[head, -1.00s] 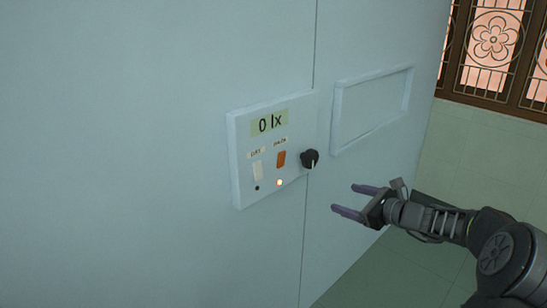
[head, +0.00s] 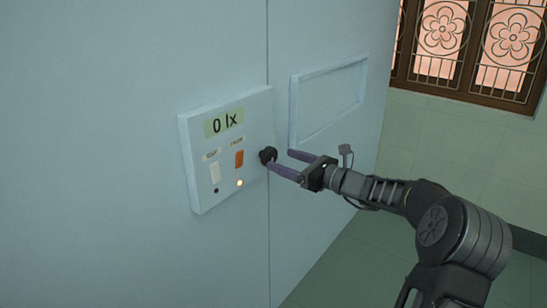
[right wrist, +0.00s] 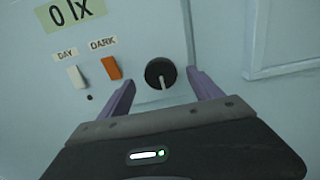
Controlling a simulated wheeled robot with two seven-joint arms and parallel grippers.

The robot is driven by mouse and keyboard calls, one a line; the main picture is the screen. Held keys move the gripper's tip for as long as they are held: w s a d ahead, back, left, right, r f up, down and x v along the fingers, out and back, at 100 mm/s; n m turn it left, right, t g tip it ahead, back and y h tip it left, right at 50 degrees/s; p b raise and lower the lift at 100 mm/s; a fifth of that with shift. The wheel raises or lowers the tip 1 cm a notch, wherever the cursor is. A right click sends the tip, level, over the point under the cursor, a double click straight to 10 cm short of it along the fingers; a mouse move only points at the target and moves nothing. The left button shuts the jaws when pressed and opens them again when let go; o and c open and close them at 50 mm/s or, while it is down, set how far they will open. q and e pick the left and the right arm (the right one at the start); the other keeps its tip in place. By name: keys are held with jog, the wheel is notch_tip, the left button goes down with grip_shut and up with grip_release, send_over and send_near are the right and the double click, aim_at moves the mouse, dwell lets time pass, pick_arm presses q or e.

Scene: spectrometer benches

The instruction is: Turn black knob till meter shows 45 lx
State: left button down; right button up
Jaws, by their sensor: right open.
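The black knob (head: 267,155) sits at the right side of a white control panel on the wall. In the right wrist view the knob (right wrist: 160,73) shows a pale pointer line aimed downward. The meter (head: 224,122) reads 0 lx. My right gripper (head: 281,163) is open, its purple fingertips close to the knob; one finger partly covers it in the head view. In the right wrist view the knob lies ahead, between the two fingers (right wrist: 162,90). I cannot tell whether either finger touches it. My left gripper is not in view.
The panel (head: 187,150) also carries a white DAY switch (head: 215,172) with a dark lamp below, and an orange DARK switch (head: 239,159) with a lit lamp (head: 240,183). A raised empty frame (head: 330,100) is on the wall to the right.

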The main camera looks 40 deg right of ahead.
aim_at(272, 156)
jog(key=shift+x, duration=2.35)
jog(key=shift+c, duration=0.2)
jog(key=c, duration=1.3)
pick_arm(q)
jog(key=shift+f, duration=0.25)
